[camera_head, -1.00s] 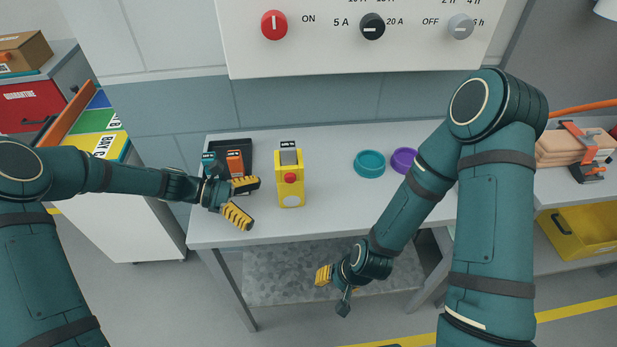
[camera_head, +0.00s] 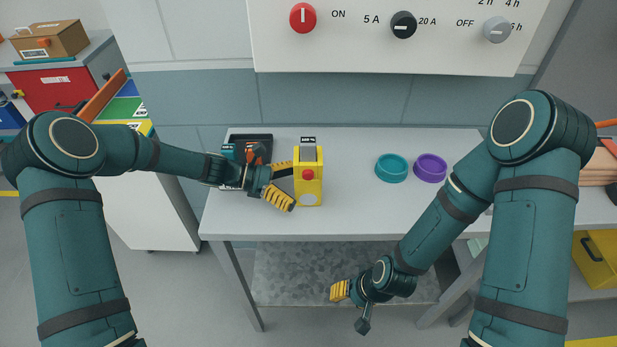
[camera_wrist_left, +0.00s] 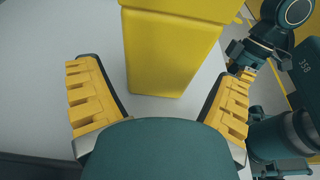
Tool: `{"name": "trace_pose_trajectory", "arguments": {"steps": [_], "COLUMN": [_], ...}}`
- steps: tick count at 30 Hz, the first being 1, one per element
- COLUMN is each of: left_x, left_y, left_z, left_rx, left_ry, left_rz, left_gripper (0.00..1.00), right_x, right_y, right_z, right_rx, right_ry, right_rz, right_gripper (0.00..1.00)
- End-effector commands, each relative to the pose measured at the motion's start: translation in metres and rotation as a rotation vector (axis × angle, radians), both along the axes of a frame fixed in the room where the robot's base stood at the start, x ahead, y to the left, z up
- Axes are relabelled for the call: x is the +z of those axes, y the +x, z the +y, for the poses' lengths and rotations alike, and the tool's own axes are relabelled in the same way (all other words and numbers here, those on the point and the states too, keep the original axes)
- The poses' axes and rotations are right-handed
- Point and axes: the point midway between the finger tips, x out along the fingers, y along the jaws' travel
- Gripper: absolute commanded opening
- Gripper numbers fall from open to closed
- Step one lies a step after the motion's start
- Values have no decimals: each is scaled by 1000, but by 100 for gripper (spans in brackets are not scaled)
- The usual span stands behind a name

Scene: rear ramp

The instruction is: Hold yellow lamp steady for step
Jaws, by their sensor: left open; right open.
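The yellow lamp (camera_head: 309,190), a boxy upright unit with a red button and a grey top, stands on the white table left of its middle. My left gripper (camera_head: 286,187) is open at the lamp's left side, its fingers pointing toward it. In the left wrist view the lamp's lower body (camera_wrist_left: 170,58) stands ahead, between the lines of the two spread yellow-padded fingers, with visible gaps at both sides. I see no grip on it. My right gripper (camera_head: 341,291) is open and empty, low in front of the table's edge; its fingers are partly hidden.
A dark tray (camera_head: 264,137) with small items stands behind my left gripper. A teal ring (camera_head: 391,168) and a purple ring (camera_head: 430,168) lie right of the lamp. The white table (camera_head: 350,220) is clear between. A control panel (camera_head: 360,55) hangs behind.

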Motion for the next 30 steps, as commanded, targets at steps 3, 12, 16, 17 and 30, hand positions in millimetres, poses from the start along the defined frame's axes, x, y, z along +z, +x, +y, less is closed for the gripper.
{"name": "trace_pose_trajectory", "arguments": {"steps": [3,12,16,17,30], "left_x": [-4,-7,-7,-7,-7], "left_y": [0,0,0,0,0], "left_z": [-13,-27,-27,-27,-27], "left_rx": [-1,0,0,0,0], "left_ry": [-1,0,0,0,0], "left_rz": [0,0,0,0,-1], "left_gripper": [92,92,92,92,57], "right_x": [-3,-5,-5,-5,-5], "right_y": [-1,-2,-2,-2,-2], "right_z": [0,0,0,0,0], "right_rx": [2,3,3,3,3], "right_ry": [0,0,1,1,0], "right_rz": [2,4,4,4,4], "right_gripper": [47,47,47,47,47]}}
